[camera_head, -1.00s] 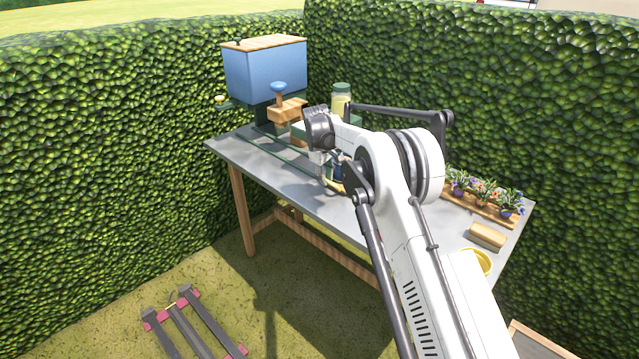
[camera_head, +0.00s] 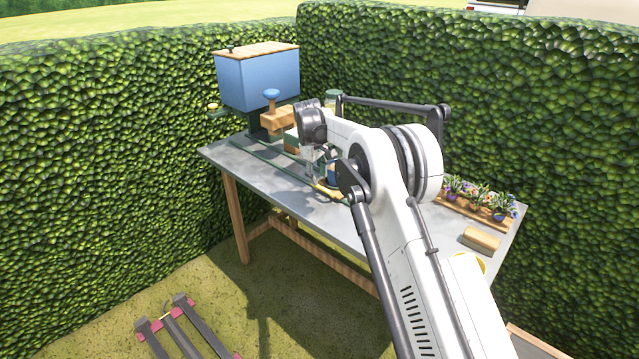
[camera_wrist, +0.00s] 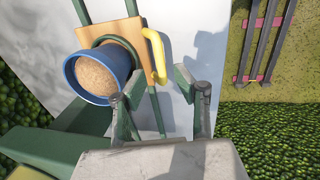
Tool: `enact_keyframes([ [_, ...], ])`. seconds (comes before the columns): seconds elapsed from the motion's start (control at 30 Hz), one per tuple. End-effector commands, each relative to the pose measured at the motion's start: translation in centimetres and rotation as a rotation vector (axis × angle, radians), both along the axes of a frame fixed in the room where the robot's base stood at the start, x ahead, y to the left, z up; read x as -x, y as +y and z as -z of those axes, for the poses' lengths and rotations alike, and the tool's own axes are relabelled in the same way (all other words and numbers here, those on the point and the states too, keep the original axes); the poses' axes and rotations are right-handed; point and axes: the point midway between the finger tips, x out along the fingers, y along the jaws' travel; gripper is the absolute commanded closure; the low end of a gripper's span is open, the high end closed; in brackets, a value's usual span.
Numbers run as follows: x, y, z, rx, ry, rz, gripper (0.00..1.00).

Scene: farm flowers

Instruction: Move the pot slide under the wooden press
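A blue pot (camera_wrist: 84,72) filled with brown grainy stuff sits on a wooden slide (camera_wrist: 128,34) with a yellow handle (camera_wrist: 156,54). The slide lies across green rails (camera_wrist: 156,108) on the grey table. In the head view the pot (camera_head: 333,174) is partly hidden by my arm. The wooden press (camera_head: 277,118), with a blue knob on top, stands farther left along the rails, beside the blue hopper (camera_head: 258,78). My gripper (camera_wrist: 160,82) is open. Its fingers are apart near the handle, whose end shows between the fingertips; I cannot tell whether they touch it.
Small potted flowers (camera_head: 480,200) in a wooden tray and a tan block (camera_head: 481,239) are at the table's right. A green-lidded jar (camera_head: 333,97) stands behind my arm. Hedges (camera_head: 110,130) close in the back and left. The table's front left (camera_head: 235,157) is clear.

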Motion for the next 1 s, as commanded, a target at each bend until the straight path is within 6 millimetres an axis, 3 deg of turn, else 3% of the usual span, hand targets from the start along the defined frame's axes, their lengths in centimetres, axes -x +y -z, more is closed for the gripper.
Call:
enact_keyframes([
  [0.2, 0.6, 0.6, -4.4, 0.0, 0.0, 0.0, 0.7],
  [0.4, 1.0, 0.9, -6.9, 0.0, 0.0, 0.0, 0.7],
  [0.6, 1.1, 1.0, -7.8, 0.0, 0.0, 0.0, 0.7],
  [1.0, 1.3, 1.4, -7.6, -0.03, -0.021, -0.015, 0.7],
])
